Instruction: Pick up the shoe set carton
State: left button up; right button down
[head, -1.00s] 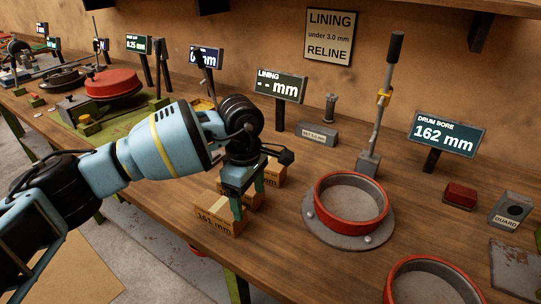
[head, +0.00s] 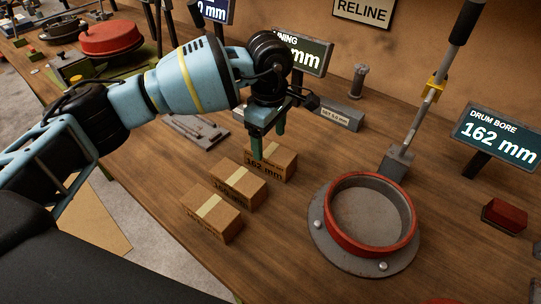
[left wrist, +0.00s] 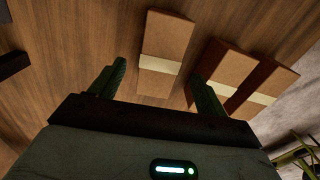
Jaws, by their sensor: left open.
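Three brown shoe set cartons with pale tape stand in a slanting row on the wooden bench. The far carton (head: 284,168) is marked 162 mm; the middle carton (head: 238,186) and near carton (head: 211,218) have print too small to read surely. My left gripper (head: 268,146) is open, pointing down above the far carton. In the left wrist view, one carton (left wrist: 165,52) lies ahead between the lines of the open fingers (left wrist: 158,78), with no clear contact. The other two cartons show there to the right, partly behind a finger. My right gripper is not in view.
A red-rimmed drum (head: 371,213) on a grey flange stands right of the cartons. Behind are a grey block (head: 341,117), a lever stand (head: 397,160) and a DRUM BORE 162 mm sign (head: 497,133). Bare bench lies between cartons and drum.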

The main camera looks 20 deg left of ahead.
aim_at(270, 150)
pick_arm(q)
jog(key=shift+f, duration=1.05)
notch_tip(270, 150, down, 4)
jog(key=shift+f+p, duration=0.1)
jog(key=shift+p, duration=0.25)
jog(key=shift+f, duration=0.3)
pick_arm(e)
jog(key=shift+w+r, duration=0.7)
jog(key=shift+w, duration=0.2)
pick_arm(q)
jog(key=shift+c, duration=0.2)
jog(key=shift+c, duration=1.2)
jog(key=c, duration=1.2)
jog(key=shift+r, duration=0.1)
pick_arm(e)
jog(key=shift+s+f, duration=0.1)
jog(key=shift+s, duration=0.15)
